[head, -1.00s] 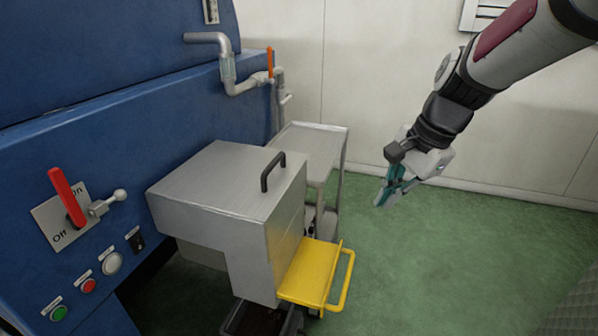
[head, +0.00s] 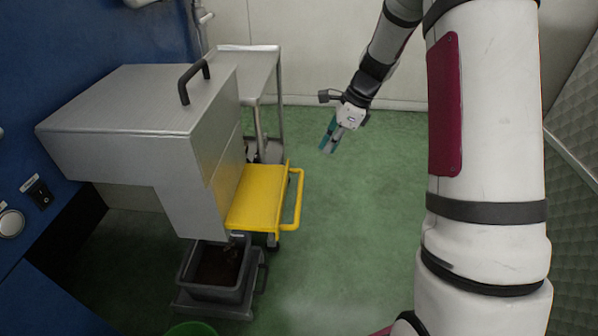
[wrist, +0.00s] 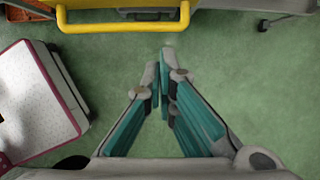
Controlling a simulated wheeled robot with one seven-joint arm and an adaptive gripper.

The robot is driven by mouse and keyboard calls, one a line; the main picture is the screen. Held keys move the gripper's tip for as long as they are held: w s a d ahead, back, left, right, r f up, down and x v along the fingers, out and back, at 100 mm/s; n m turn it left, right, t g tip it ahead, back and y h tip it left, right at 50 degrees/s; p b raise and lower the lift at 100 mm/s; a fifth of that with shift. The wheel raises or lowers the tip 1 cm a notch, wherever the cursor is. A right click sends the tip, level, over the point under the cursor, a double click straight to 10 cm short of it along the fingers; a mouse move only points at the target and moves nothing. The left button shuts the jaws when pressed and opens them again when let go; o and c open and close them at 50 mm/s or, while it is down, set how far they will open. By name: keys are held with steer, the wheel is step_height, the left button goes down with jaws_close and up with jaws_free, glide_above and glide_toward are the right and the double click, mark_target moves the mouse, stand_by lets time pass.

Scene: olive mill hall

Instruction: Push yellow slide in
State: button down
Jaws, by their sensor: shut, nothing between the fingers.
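The yellow slide (head: 256,199) sticks out of the right side of the grey metal housing (head: 140,110), with a yellow bar handle (head: 298,199) at its outer end. My gripper (head: 328,148) is shut and empty, above the floor to the right of and beyond the slide, apart from it. In the wrist view my shut gripper (wrist: 164,62) points toward the slide side, and the yellow handle (wrist: 120,27) runs across the top left. The inner part of the slide is hidden in the housing.
A dark bin (head: 215,270) with dark contents stands on a low trolley under the housing. A green container rim (head: 190,329) shows at the bottom. A metal cart (head: 258,62) stands behind. Green floor to the right of the slide is clear.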

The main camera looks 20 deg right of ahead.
mark_target(255, 176)
steer(key=b+x, duration=0.1)
steer(key=x, duration=0.2)
steer(key=a+b+x, duration=0.1)
steer(key=b+x, duration=0.1)
steer(key=x, duration=0.2)
steer(key=w+a+r+b+x, duration=0.1)
steer(key=x, duration=0.3)
steer(key=shift+a+f+b, duration=0.1)
steer(key=shift+a+b, duration=0.05)
steer(key=shift+b, duration=0.15)
steer(key=shift+w+a, duration=0.2)
steer(key=shift+a, duration=0.3)
steer(key=shift+a, duration=0.1)
steer(key=w+a+p, duration=0.1)
steer(key=a, duration=0.2)
steer(key=w+a+p, duration=0.2)
steer(key=a, duration=0.1)
steer(key=w+a+p, duration=0.1)
steer(key=a+p, duration=0.1)
steer(key=a, duration=0.1)
steer(key=shift+w+a, duration=0.25)
steer(key=shift+w, duration=0.05)
steer(key=shift+w+a, duration=0.2)
steer(key=shift+a, duration=0.2)
